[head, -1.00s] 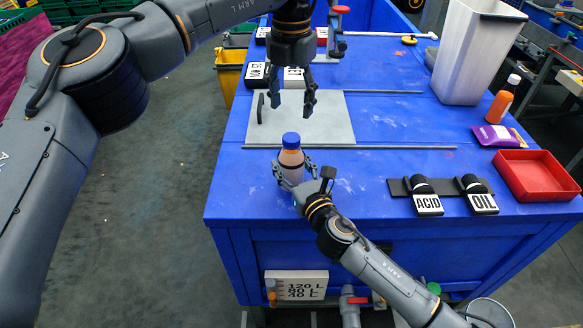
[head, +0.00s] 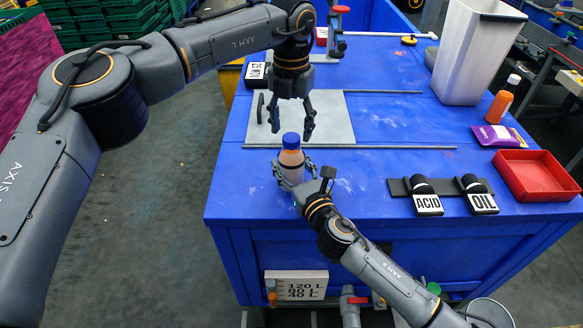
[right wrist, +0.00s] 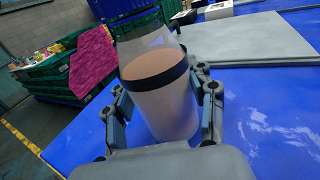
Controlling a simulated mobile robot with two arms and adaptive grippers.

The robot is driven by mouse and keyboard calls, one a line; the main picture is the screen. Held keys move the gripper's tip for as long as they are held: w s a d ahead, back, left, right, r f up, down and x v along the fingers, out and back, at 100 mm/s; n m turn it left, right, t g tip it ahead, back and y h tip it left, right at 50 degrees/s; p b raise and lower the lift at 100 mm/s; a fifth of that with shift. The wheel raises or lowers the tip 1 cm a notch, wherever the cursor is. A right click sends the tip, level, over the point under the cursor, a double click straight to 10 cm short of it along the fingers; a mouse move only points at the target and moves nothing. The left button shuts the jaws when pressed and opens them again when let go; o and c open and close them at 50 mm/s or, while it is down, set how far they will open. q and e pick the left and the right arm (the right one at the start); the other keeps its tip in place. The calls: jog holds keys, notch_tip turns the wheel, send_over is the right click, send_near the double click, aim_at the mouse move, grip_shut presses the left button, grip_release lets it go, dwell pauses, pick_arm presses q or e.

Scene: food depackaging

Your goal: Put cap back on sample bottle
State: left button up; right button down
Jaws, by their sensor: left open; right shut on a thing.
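The sample bottle (head: 291,163), clear with pale orange-brown contents and a dark band, stands upright near the front left of the blue table. Its blue cap (head: 291,140) sits at the top of the neck; how firmly it is seated I cannot tell. My right gripper (head: 294,172) is shut around the bottle's body, and the right wrist view shows its fingers (right wrist: 164,105) on both sides of the bottle (right wrist: 165,115). My left gripper (head: 292,130) points down, open, its fingertips around or just behind the cap in the head view; contact is unclear.
A grey plate (head: 338,117) lies behind the bottle. The table just right of the bottle is clear.

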pick_arm(q)
jog(key=shift+f, duration=0.9)
grip_shut()
jog(key=shift+o, duration=0.7)
grip_release()
jog(key=shift+r, duration=0.1)
notch_tip(320, 180, up, 12)
